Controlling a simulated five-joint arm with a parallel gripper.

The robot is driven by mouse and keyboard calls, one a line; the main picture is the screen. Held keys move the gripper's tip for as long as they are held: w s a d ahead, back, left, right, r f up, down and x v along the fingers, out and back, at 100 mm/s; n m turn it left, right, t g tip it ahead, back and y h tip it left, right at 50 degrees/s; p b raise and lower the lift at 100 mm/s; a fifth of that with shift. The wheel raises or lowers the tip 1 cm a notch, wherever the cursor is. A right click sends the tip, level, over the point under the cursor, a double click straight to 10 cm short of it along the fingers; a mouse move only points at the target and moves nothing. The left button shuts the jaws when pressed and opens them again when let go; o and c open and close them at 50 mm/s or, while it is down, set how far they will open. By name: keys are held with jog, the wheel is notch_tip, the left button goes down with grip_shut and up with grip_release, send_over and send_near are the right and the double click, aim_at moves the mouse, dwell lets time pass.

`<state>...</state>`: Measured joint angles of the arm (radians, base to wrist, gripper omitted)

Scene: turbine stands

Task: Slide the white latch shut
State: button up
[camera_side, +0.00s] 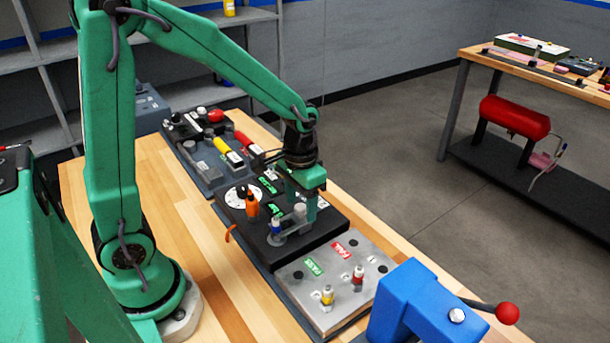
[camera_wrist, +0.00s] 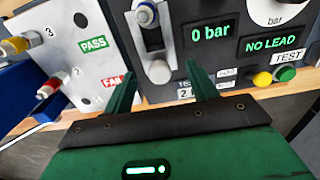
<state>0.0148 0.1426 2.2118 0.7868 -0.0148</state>
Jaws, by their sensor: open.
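The white latch shows in the wrist view as a pale round knob (camera_wrist: 159,71) at the lower end of a metal slotted plate (camera_wrist: 153,38) on a black panel. It also shows in the side view (camera_side: 300,211). A blue-ringed fitting (camera_wrist: 147,14) sits at the other end of the plate and shows in the side view too (camera_side: 276,228). My gripper (camera_wrist: 160,68) is open, with one green finger on each side of the knob. I cannot tell whether either finger touches it. In the side view my gripper (camera_side: 299,204) is low over the black panel.
A light metal plate (camera_side: 325,310) with PASS and FAIL labels and yellow and red fittings lies beside the panel. A blue vise (camera_side: 408,300) stands at the bench's near end. An orange fitting (camera_side: 252,205) stands close to my gripper. Green and yellow buttons (camera_wrist: 274,76) are at right.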

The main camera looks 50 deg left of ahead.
aim_at(298, 207)
jog(key=shift+r, duration=2.9)
jog(key=shift+s+r, duration=0.1)
jog(key=shift+s+r, duration=0.25)
jog(key=shift+r, duration=0.15)
jog(key=s+r+t, duration=0.5)
jog(key=s+r, duration=0.3)
jog(key=s, duration=0.2)
jog(key=shift+s+a+t, duration=0.25)
jog(key=shift+s+t, duration=0.05)
jog(key=shift+s, duration=0.1)
